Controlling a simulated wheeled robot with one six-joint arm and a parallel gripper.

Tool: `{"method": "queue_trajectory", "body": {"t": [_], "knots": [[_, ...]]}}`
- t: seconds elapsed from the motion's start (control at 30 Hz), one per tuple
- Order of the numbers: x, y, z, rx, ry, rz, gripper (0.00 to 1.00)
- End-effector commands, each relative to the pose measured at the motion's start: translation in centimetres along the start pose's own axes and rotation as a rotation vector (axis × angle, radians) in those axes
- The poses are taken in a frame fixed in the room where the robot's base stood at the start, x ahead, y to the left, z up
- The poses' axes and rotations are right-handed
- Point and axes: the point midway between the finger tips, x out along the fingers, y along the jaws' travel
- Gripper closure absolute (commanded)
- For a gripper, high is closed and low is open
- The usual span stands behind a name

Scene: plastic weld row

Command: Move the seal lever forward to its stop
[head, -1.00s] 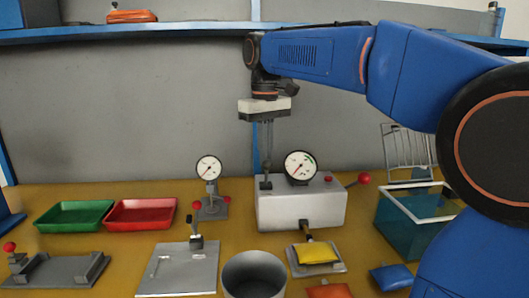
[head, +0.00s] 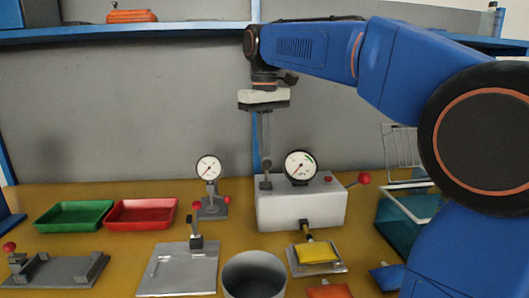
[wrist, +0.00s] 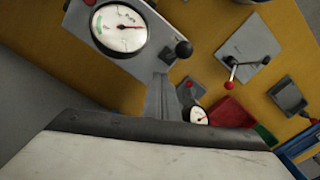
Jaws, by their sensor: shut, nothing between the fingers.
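A white box machine (head: 300,207) with a round dial stands on the bench. A short lever with a black ball knob (head: 266,163) rises from its top left, left of the dial; its knob also shows in the wrist view (wrist: 184,48). I take this as the seal lever, though no label is legible. My gripper (head: 267,152) points down, shut and empty, with its fingertips right by the knob. In the wrist view the fingers (wrist: 162,80) end close beside the knob; whether they touch it I cannot tell.
A red-knobbed lever (head: 364,178) sticks out of the machine's right side. A smaller gauge stand (head: 209,190) is to its left, a grey bin (head: 254,274) in front. Green (head: 74,216) and red (head: 142,213) trays lie further left. A teal tank (head: 398,228) stands at right.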

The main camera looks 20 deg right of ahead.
Motion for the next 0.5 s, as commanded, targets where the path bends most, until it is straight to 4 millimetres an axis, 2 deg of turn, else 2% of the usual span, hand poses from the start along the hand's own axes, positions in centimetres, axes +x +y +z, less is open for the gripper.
{"method": "queue_trajectory", "body": {"t": [0.5], "knots": [[-4.2, 0.0, 0.0, 0.000, 0.001, 0.000, 1.00]]}}
